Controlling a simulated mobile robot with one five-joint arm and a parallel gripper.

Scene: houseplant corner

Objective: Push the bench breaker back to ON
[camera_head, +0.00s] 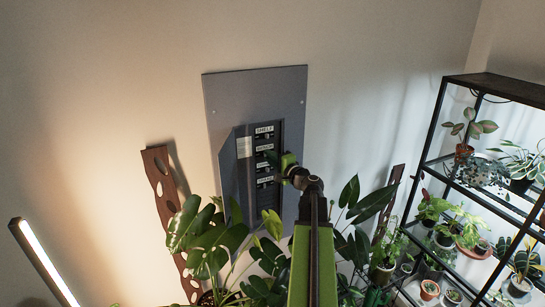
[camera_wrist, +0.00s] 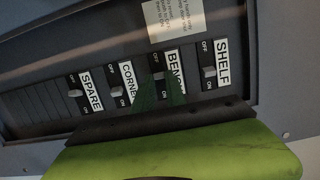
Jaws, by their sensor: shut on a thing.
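The bench breaker (camera_wrist: 173,67) is in the wrist view, between the SHELF and CORNER breakers, with OFF above and ON below. Its pale lever (camera_wrist: 158,75) shows just above my fingertips, between the two marks; its exact position is hard to tell. My gripper (camera_wrist: 161,91) has its narrow green fingers at this breaker, shut on the lever, and they partly cover the lower part of it. In the head view my gripper (camera_head: 288,160) reaches the right side of the breaker column, beside the bench label (camera_head: 264,148).
The shelf breaker (camera_wrist: 221,62), corner breaker (camera_wrist: 127,77) and spare breaker (camera_wrist: 89,91) sit close beside it. The grey panel's door (camera_head: 233,175) stands open at left. Leafy plants (camera_head: 205,240) crowd below, and a black plant shelf (camera_head: 440,130) stands at right.

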